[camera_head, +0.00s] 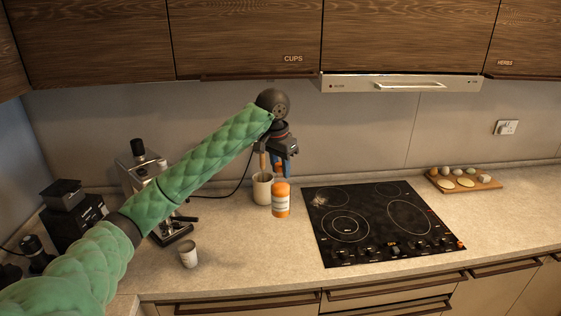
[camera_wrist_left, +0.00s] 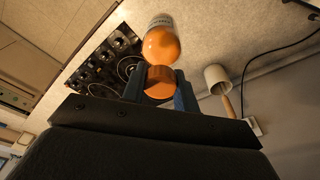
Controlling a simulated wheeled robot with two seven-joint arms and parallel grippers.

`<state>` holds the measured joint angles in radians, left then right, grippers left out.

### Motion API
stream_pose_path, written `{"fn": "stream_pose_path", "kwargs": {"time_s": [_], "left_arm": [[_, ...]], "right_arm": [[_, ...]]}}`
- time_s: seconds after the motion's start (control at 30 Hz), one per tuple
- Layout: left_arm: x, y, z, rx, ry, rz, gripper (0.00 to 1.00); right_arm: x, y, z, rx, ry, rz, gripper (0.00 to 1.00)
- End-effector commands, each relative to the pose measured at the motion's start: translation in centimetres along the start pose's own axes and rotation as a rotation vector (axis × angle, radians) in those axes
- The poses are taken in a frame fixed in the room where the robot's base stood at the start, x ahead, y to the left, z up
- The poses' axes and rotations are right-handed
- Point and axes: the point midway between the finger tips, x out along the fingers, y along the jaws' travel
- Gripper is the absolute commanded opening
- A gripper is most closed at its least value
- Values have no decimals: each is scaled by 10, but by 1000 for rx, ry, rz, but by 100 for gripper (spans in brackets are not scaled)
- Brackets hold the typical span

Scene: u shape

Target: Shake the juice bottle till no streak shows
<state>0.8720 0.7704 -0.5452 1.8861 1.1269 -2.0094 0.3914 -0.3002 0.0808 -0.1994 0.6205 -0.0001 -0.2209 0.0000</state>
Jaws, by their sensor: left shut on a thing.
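The juice bottle (camera_head: 281,208) is orange with a pale label, upright just right of a cream utensil pot. In the left wrist view the bottle (camera_wrist_left: 160,45) shows beyond the fingertips, with its label at the far end. My left gripper (camera_head: 282,168) is above the bottle, its blue fingers shut on the orange top of it. Between the fingers (camera_wrist_left: 160,85) that orange top fills the gap. The bottle's base is close to the counter; I cannot tell if it touches. Any streak in the juice is too small to make out. My right gripper is in neither view.
The utensil pot (camera_head: 262,190) holds a wooden tool close beside the bottle. A black cooktop (camera_head: 370,240) lies right of it. A coffee machine (camera_head: 135,175) and a small cup (camera_head: 188,254) stand left. A board with food (camera_head: 466,184) is far right. Counter in front of the bottle is clear.

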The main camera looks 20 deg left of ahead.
Motion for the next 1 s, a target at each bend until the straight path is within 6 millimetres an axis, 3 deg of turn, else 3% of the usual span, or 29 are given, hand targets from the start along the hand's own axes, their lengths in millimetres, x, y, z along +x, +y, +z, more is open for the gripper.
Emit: {"fn": "stream_pose_path", "kwargs": {"time_s": [0.2,0.27,0.8,1.0], "left_arm": [[34,0,5,-1,0,2,0],[37,0,6,-1,2,1,0],[-34,-1,-5,0,3,-2,0],[-10,0,-1,0,-2,3,0]], "right_arm": [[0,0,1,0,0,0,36],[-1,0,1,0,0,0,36],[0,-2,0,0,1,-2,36],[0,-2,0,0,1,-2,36]]}}
